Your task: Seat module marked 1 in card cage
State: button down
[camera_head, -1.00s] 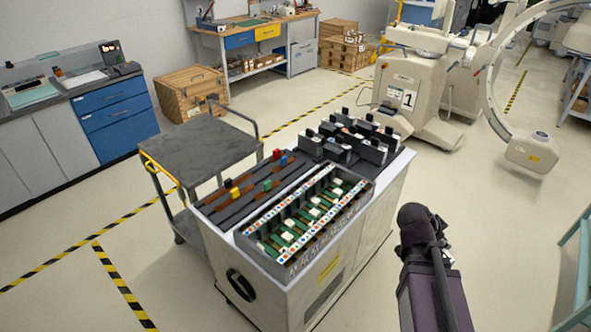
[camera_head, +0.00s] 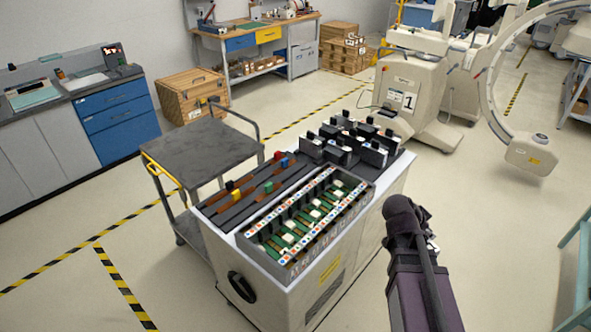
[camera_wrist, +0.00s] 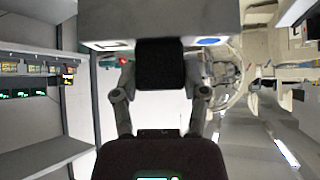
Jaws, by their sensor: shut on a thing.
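In the wrist view, my gripper (camera_wrist: 160,95) is shut on the black handle (camera_wrist: 160,65) of a grey module (camera_wrist: 160,18). The module fills the top of that view. A white label and a blue patch show on its edge, but I cannot read a number. The card cage (camera_head: 262,260) is an open box on the near part of the cart, with green boards inside and rails of coloured dots along its long sides. In the head view, my arm is right of the cart, apart from it. The fingers and held module are hidden there.
The pale cart (camera_head: 350,262) also carries several dark modules (camera_head: 348,140) behind the cage and a dark slotted rack (camera_head: 238,203) with coloured handles to its left. A grey trolley (camera_head: 200,145) stands close on the left.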

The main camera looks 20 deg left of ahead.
jog(key=w+a+r+n+y+p, duration=0.1)
jog(key=w+a, duration=0.1)
jog(key=a, duration=1.1)
jog(key=w+a+r+n+t+y+p, duration=0.1)
jog(key=w+a+r+n+p, duration=0.1)
jog(key=a, duration=1.1)
jog(key=w+a+r+n+t+y+p, duration=0.1)
jog(key=w+a+r+n+p, duration=0.1)
jog(key=a, duration=1.1)
jog(key=shift+a+r, duration=0.25)
jog(key=shift+a, duration=0.1)
jog(key=shift+s+f, duration=0.1)
jog(key=shift+f, duration=0.05)
notch_tip(320, 180, down, 14)
jog(key=b, duration=1.4)
jog(key=shift+f+b, duration=0.25)
jog(key=shift+b, duration=0.15)
jog(key=shift+f, duration=0.2)
jog(key=shift+c, duration=0.2)
grip_release()
